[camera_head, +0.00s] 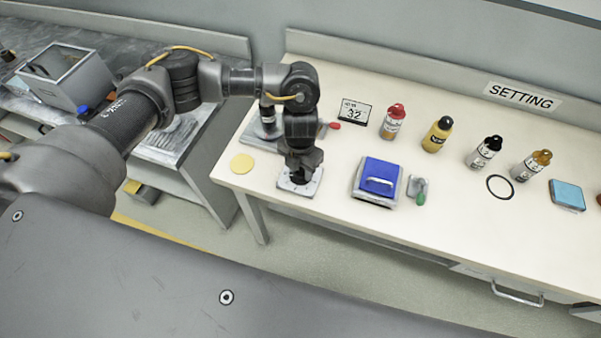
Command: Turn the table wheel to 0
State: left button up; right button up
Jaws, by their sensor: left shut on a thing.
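My left gripper (298,174) points straight down at the front left part of the cream table (455,215). It is shut on the table wheel, which is mostly hidden under the fingers. The wheel's pale square base plate (286,184) shows around the fingertips near the table's front edge. A small display (354,112) behind it to the right seems to read 32. The wheel's own markings cannot be read. My right gripper is not in view.
Right of the gripper are a blue block with a handle (379,178) and a small green-handled item (419,192). A yellow disc (242,163) lies to the left. Several bottles, including a red one (393,122), stand behind. A black ring (500,187) lies farther right.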

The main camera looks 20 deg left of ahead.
aim_at(300, 170)
pick_arm(q)
jog(key=shift+m+b, duration=0.7)
jog(key=shift+m, duration=0.6)
jog(key=o, duration=1)
notch_tip(300, 170, up, 11)
jog(key=shift+a+f+b, duration=0.1)
jog(key=shift+b, duration=0.55)
